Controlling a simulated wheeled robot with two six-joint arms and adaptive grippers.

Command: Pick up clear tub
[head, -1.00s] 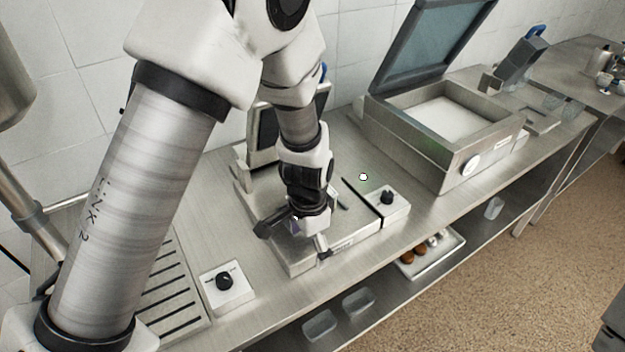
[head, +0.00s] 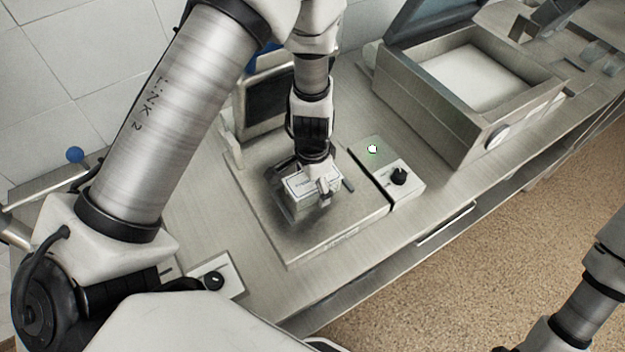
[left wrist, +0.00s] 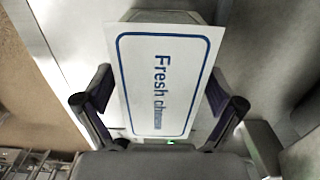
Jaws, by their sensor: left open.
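A small tub (head: 300,205) with a flat white label on top stands on the metal plate of a scale (head: 270,235) in the head view. In the left wrist view the label (left wrist: 160,80) is blue-edged and reads "Fresh cheese"; it hides most of the tub, whose pale rim (left wrist: 165,16) shows at the top. My left gripper (head: 320,187) points down over the tub. In the left wrist view its open fingers (left wrist: 158,95) lie on either side of the label, with no clear grip. My right gripper is out of frame.
The scale's dark display (head: 268,100) stands behind the plate. A control box with a black knob (head: 398,177) sits to its right. A large open-lidded metal machine (head: 430,105) fills the counter further right. The counter's front edge lies close in front of the scale.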

